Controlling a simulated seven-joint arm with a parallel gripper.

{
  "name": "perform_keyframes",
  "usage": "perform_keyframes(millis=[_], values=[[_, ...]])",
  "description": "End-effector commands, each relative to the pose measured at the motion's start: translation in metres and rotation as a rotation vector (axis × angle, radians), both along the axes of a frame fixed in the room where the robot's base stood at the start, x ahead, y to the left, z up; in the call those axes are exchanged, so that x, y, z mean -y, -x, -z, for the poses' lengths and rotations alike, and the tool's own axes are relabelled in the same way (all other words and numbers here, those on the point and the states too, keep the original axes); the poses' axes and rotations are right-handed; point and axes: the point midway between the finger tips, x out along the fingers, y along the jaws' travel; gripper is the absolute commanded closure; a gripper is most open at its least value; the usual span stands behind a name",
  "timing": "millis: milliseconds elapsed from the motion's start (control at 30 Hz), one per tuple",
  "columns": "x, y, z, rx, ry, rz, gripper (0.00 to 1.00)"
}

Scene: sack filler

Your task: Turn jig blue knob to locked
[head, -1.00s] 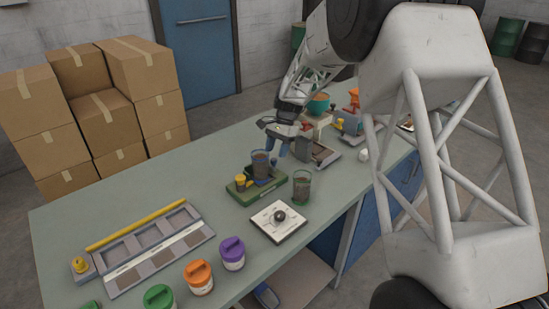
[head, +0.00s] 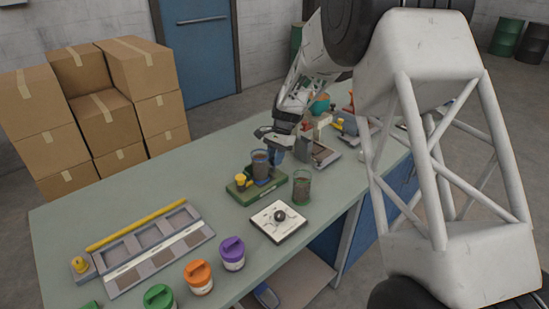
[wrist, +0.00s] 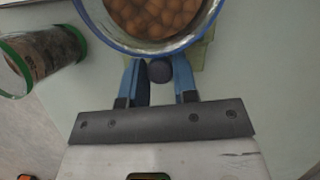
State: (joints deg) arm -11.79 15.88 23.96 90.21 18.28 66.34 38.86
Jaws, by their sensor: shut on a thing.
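The jig is a green base (head: 258,194) on the bench with a yellow knob (head: 240,180) on its left. A clear jar with a blue rim (head: 261,160) stands in it; the wrist view shows brown round pieces in this jar (wrist: 150,18). The jig's dark blue knob (wrist: 159,71) sits beside the jar's rim in the wrist view. My gripper (wrist: 160,76) has its two blue fingers on either side of that knob and is shut on it. In the head view my gripper (head: 275,155) is right behind the jar, and the knob cannot be made out there. Its lock marking is not readable.
A green-rimmed jar (head: 302,187) stands just right of the jig, close to my gripper in the wrist view (wrist: 45,58). A white plate with a black knob (head: 279,217) lies in front. A grey tray (head: 150,245) and several lidded pots stand at the left front.

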Motion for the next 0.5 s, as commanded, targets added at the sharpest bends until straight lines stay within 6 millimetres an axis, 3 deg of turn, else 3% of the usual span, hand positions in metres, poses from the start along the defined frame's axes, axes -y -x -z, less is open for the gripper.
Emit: perform_keyframes(millis=[200,500], values=[[-0.0003,0.0000,0.0001,0.000,0.000,-0.033,0.96],[-0.0009,-0.0004,0.0000,0.000,0.001,-0.231,0.96]])
